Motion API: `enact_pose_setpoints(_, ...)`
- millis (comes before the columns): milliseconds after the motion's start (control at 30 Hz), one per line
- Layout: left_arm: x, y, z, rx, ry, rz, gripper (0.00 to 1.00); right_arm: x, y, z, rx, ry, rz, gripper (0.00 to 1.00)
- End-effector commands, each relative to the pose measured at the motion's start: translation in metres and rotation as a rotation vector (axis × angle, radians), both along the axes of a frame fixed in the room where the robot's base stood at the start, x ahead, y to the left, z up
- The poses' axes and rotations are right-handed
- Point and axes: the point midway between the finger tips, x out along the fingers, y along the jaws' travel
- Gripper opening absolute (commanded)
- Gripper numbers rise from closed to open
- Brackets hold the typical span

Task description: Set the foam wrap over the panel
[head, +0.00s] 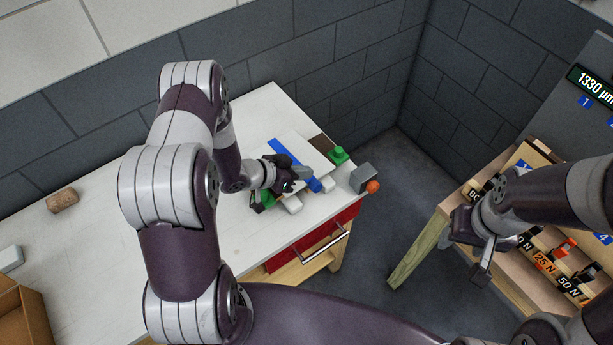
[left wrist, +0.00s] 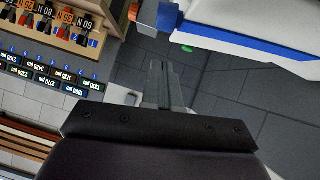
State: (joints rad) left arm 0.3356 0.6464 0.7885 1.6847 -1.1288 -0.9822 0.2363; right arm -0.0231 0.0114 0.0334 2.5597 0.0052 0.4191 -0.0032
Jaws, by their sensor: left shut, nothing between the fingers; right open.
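A white flat sheet (head: 262,148) with a blue strip (head: 284,151) lies at the far right part of the white worktable, over or beside a dark brown panel edge (head: 322,144). I cannot tell which white layer is the foam wrap. My left gripper (head: 303,174) is shut and empty, above or against the sheet's near side, and hides part of it. In the left wrist view its closed fingers (left wrist: 160,83) point toward a white piece with a blue edge (left wrist: 250,42), apart from it in the picture. My right gripper (head: 482,258) is open and empty, in front of the shelf bench.
A cork (head: 62,201) and a cardboard box (head: 22,315) are at left.

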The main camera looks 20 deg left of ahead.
Motion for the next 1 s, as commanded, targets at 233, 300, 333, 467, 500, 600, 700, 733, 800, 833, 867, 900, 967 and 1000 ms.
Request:
enact_pose_setpoints(233, 0.002, -0.01, -0.031, 0.001, 0.002, -0.001, 0.0, 0.0, 0.0, 0.013, 0.0, 0.0, 0.0, 0.57)
enact_pose_setpoints(300, 0.002, -0.011, -0.036, 0.001, 0.0, -0.001, 0.0, 0.0, 0.0, 0.013, 0.0, 0.0, 0.0, 0.57)
enact_pose_setpoints(333, 0.002, -0.011, -0.037, 0.001, -0.001, -0.001, 0.0, 0.0, 0.0, 0.014, 0.0, 0.0, 0.0, 0.57)
enact_pose_setpoints(467, 0.002, -0.011, -0.04, 0.001, -0.001, 0.0, 0.0, 0.0, 0.0, 0.013, 0.0, 0.0, 0.0, 0.57)
enact_pose_setpoints(500, 0.002, -0.011, -0.04, 0.001, -0.001, 0.0, 0.0, 0.0, 0.0, 0.013, 0.0, 0.0, 0.0, 0.57)
enact_pose_setpoints(600, 0.002, -0.011, -0.04, 0.001, -0.001, 0.0, 0.0, 0.0, 0.0, 0.013, 0.0, 0.0, 0.0, 0.57)
enact_pose_setpoints(700, 0.002, -0.011, -0.041, 0.002, 0.0, 0.0, 0.0, 0.0, 0.0, 0.011, 0.0, 0.0, 0.0, 0.57)
enact_pose_setpoints(733, 0.002, -0.011, -0.044, 0.002, 0.0, 0.0, 0.0, 0.0, 0.0, 0.009, 0.0, 0.0, 0.0, 0.57)
enact_pose_setpoints(800, 0.002, -0.012, -0.054, 0.001, 0.001, 0.001, 0.0, 0.0, 0.0, -0.001, 0.0, 0.0, 0.0, 0.57)
enact_pose_setpoints(833, 0.001, -0.012, -0.059, 0.001, 0.001, 0.001, 0.0, 0.0, 0.0, -0.007, 0.0, 0.0, 0.0, 0.57)
enact_pose_setpoints(867, 0.001, -0.013, -0.064, 0.001, 0.0, 0.001, 0.0, 0.0, 0.0, -0.012, 0.0, 0.0, 0.0, 0.57)
enact_pose_setpoints(900, 0.0, -0.013, -0.07, 0.001, 0.0, 0.001, 0.0, 0.0, 0.0, -0.019, 0.0, 0.0, 0.0, 0.57)
enact_pose_setpoints(967, 0.0, -0.014, -0.076, 0.001, -0.001, 0.0, 0.0, 0.0, 0.0, -0.025, 0.0, 0.0, 0.0, 0.57)
enact_pose_setpoints(1000, 0.0, -0.014, -0.076, 0.001, -0.001, 0.0, 0.0, 0.0, 0.0, -0.025, 0.0, 0.001, 0.0, 0.57)
